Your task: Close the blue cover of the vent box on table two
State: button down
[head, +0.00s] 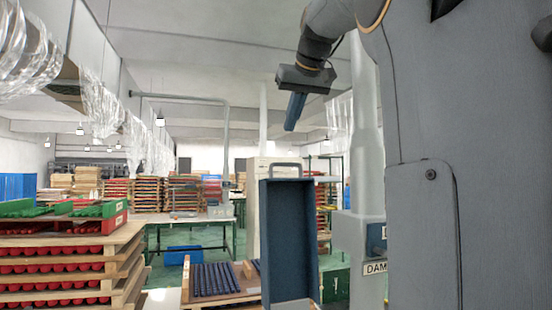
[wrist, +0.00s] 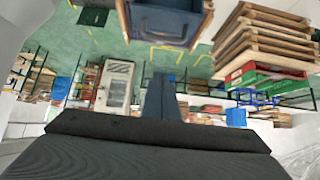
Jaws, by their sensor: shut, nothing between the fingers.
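The blue cover (head: 289,235) stands upright and open in the head view, with a grey handle on its top edge. Of the vent box (head: 291,304) only a pale grey strip shows below the cover, cut off by the picture's lower edge. My gripper (head: 290,126) is shut and empty, pointing down, above and apart from the cover. In the wrist view my shut gripper (wrist: 161,80) points towards the cover (wrist: 165,22), whose handle shows near the top edge.
A wooden tray with dark blue rods (head: 212,280) lies left of the cover. Stacked wooden trays with red parts (head: 60,270) stand at the left. A pale post (head: 365,150) stands right of the cover. The air around my gripper is free.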

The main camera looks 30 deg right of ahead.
jog(key=p+x, duration=0.1)
jog(key=x, duration=0.8)
jog(key=shift+w+d, duration=0.1)
jog(key=shift+w, duration=0.1)
jog(key=shift+s+a+f, duration=0.3)
jog(key=shift+s+f, duration=0.5)
jog(key=shift+s, duration=0.05)
jog(key=shift+s+a+f, duration=0.1)
jog(key=shift+s+f, duration=0.35)
jog(key=shift+s, duration=0.1)
jog(key=shift+a+p, duration=0.15)
jog(key=shift+p, duration=0.15)
